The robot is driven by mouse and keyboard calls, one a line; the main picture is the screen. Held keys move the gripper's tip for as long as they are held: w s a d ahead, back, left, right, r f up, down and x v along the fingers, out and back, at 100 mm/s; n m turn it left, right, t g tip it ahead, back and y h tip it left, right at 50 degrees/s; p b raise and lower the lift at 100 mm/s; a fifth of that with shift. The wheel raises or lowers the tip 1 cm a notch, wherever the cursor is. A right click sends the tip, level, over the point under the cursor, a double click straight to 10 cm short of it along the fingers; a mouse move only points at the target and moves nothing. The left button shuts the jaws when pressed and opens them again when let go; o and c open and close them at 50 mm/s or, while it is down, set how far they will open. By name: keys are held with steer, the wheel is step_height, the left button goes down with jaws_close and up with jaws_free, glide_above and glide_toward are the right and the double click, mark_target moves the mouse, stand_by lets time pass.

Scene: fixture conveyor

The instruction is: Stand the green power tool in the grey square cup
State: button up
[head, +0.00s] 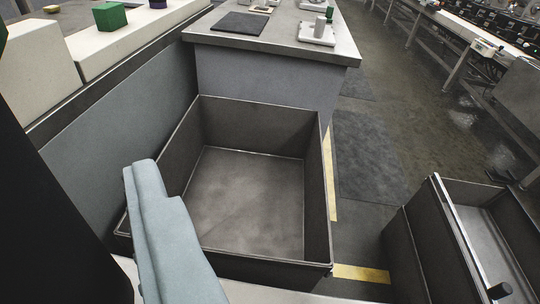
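I cannot make out the green power tool or the grey square cup for certain. A green block (110,16) sits on a pale box at the upper left. A small dark-green item (329,14) shows at the far end of the grey table (340,47), behind a white fixture (317,35) with a small grey upright piece on it. These are too small to identify. My gripper's fingers are not visible.
An open, empty-looking dark bin (325,190) fills the middle. A pale blue shape (160,220), unclear what, overlaps its left rim. A dark flat pad (238,23) lies on the table. Another open bin (410,265) stands lower right. The floor between is clear.

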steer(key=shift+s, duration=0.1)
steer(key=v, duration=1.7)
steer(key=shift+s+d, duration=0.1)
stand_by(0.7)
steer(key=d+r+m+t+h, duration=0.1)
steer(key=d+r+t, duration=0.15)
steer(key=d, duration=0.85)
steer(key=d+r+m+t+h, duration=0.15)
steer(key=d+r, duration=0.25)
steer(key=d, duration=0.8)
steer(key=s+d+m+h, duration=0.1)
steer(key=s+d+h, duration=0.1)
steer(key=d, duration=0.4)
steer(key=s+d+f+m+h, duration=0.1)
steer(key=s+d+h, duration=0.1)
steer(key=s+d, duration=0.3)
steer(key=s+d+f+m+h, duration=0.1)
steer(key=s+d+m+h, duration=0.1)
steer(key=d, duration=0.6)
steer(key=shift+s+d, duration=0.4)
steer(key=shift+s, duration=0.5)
